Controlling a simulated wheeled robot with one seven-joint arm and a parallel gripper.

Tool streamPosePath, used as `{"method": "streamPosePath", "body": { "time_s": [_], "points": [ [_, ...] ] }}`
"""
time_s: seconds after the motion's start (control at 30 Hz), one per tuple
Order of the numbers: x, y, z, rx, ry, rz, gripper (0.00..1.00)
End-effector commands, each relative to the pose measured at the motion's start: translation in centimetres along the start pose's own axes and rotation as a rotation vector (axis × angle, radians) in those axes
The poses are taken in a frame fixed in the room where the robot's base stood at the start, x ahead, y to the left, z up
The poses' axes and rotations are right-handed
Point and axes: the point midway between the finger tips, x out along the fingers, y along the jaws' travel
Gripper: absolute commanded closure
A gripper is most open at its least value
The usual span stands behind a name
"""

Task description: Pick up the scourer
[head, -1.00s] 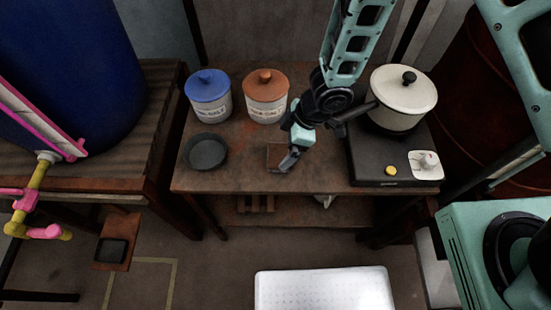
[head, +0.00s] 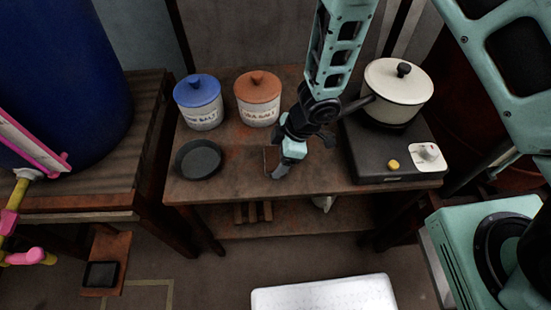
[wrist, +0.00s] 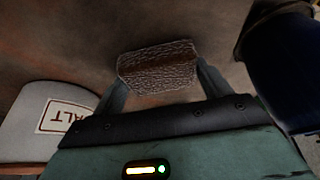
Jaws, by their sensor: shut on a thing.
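The scourer (wrist: 158,68) is a rough, brown, block-like pad in the wrist view. It sits between the two fingertips of my gripper (wrist: 155,80), which is shut on it. In the head view my gripper (head: 279,171) points down over the front middle of the brown table (head: 232,178). There the scourer is mostly hidden behind the fingers and blends with the wood; only a brown edge shows to their left. I cannot tell whether the scourer touches the tabletop.
A dark round pan (head: 199,159), a blue-lidded jar (head: 199,103) and an orange-lidded jar (head: 257,100) stand to the left. A black hotplate (head: 385,158) bears a cream pot (head: 398,92) on the right. Bare tabletop lies between the pan and my gripper.

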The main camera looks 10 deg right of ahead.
Motion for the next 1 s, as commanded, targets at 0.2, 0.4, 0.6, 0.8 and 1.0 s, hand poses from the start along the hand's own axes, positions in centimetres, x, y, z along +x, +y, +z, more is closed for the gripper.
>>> {"method": "streamPosePath", "body": {
  "time_s": [0.2,0.4,0.6,0.8,1.0],
  "points": [
    [-0.5,0.0,-0.2,0.001,0.001,0.0,0.49],
    [-3.7,0.1,-1.6,0.001,0.003,0.003,0.49],
    [-7.5,0.0,-3.1,0.002,0.002,0.001,0.49],
    [-9.1,0.0,-3.8,0.001,0.0,0.0,0.49],
    [-9.3,0.0,-3.8,0.001,0.0,0.0,0.49]
  ]
}}
